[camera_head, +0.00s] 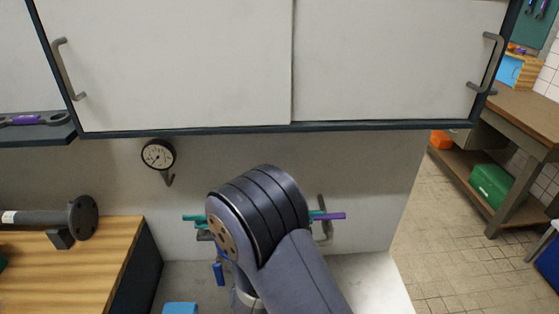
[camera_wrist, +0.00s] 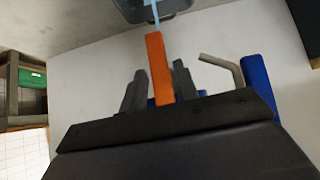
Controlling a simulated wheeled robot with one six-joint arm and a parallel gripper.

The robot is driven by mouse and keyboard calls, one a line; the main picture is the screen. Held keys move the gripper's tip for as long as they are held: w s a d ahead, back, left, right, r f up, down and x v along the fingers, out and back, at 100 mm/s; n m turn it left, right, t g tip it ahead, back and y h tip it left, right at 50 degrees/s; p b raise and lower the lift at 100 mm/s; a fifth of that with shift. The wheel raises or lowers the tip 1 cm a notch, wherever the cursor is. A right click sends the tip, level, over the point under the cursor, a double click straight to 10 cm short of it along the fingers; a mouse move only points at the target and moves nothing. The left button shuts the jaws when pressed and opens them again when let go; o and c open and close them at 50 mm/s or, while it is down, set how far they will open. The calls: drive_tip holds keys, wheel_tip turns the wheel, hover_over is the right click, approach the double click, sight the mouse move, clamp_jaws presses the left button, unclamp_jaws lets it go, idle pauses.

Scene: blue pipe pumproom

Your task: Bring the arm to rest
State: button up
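My arm (camera_head: 265,225) rises in the middle of the head view, bent at a thick dark joint in front of the wall below the cabinet. It hides my gripper in that view. In the wrist view, the two dark grey fingers of my gripper (camera_wrist: 159,88) show above the dark gripper body. An orange bar (camera_wrist: 158,65) stands between or just beyond the fingers. I cannot tell whether they touch it.
A white cabinet (camera_head: 200,65) with grey handles overhangs the wall. A gauge (camera_head: 158,154) hangs below it. Teal (camera_head: 193,218) and purple (camera_head: 333,216) pieces show beside my arm. A flanged pipe (camera_head: 50,217) lies on the wooden bench at left. Open floor (camera_head: 445,245) is at right.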

drive_tip(key=x, duration=0.3)
drive_tip(key=shift+f+b, duration=0.25)
drive_tip(key=shift+b, duration=0.45)
drive_tip(key=m+y+b, duration=0.1)
drive_tip(key=y+b, duration=0.1)
drive_tip(key=b, duration=0.4)
drive_tip(key=shift+r+y+b, duration=0.1)
drive_tip(key=shift+y+b, duration=0.2)
drive_tip(key=shift+r+m+y+b, duration=0.2)
drive_tip(key=shift+m+y+b, duration=0.1)
drive_tip(key=shift+b, duration=0.2)
